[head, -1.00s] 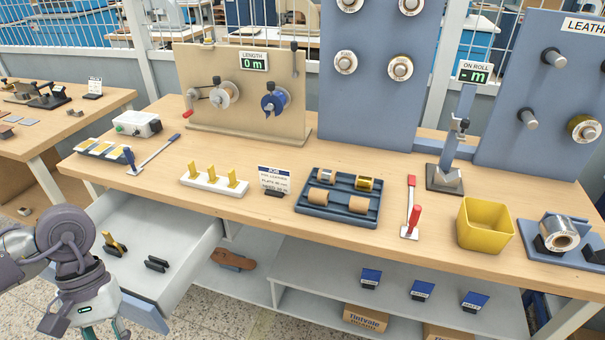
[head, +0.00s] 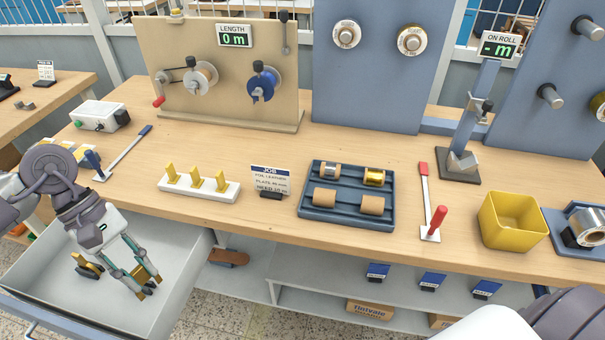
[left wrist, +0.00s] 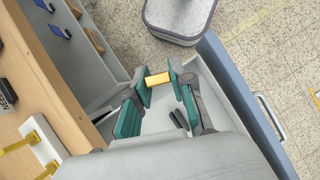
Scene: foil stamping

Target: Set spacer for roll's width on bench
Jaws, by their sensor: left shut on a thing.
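My left gripper (head: 143,284) is over the open drawer (head: 185,290) at the lower left, its fingers pointing down. It is shut on a yellow spacer (left wrist: 158,79), which shows between the fingertips in the left wrist view. Another yellow piece (head: 84,263) with a black holder sits in the drawer, left of the gripper. A white block (head: 222,194) on the bench (head: 270,150) carries three upright yellow pieces. The job card (head: 270,180) stands right of it. My right gripper is out of view.
A blue tray (head: 348,222) of rolls, a red-handled lever (head: 432,232) and a yellow bin (head: 514,222) stand along the bench. The length panel (head: 290,75) is behind. A grey bin (left wrist: 178,20) is on the floor beside the drawer in the left wrist view.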

